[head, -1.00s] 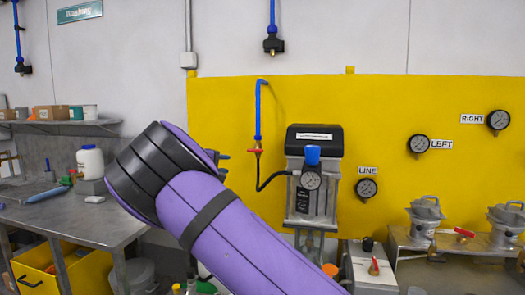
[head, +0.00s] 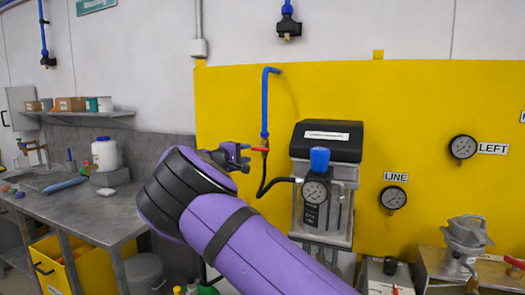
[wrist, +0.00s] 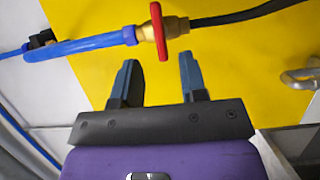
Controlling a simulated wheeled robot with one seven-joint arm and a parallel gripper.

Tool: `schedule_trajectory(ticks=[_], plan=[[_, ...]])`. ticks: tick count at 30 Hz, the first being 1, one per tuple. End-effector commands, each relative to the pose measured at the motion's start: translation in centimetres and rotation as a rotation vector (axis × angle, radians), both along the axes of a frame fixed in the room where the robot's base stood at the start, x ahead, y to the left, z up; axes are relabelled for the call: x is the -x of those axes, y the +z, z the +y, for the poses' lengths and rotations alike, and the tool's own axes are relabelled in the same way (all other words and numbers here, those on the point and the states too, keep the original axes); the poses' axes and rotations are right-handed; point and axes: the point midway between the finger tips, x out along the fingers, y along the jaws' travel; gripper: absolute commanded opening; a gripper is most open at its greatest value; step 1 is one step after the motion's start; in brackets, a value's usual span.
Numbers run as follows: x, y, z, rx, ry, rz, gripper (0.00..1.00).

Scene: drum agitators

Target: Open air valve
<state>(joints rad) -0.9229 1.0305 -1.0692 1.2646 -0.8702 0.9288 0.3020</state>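The air valve is a brass fitting with a red handle (head: 261,149) at the lower end of a blue pipe (head: 265,105) on the yellow panel. In the wrist view its red handle (wrist: 159,31) lies crosswise to the pipe, just beyond and between my fingertips. My gripper (head: 246,157) is beside the valve on its left in the head view. In the wrist view my gripper (wrist: 157,75) is open, its two fingers apart with nothing between them. The handle does not appear to touch the fingers.
A black hose (head: 270,187) runs from the valve to the regulator unit (head: 325,180) with a gauge and blue knob. A metal workbench (head: 95,205) stands at the left. LINE (head: 393,198) and LEFT (head: 462,147) gauges and a lidded pot (head: 467,235) are at the right.

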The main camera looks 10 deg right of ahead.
Motion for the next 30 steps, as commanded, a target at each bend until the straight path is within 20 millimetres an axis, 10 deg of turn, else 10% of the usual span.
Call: schedule_trajectory(ticks=[12,26,30], plan=[[-3.5,0.0,-5.8,-0.001,-0.003,-0.001,0.39],[-4.2,0.0,-6.8,-0.001,0.0,0.001,0.39],[-4.2,0.0,-6.8,-0.001,0.0,0.001,0.12]])
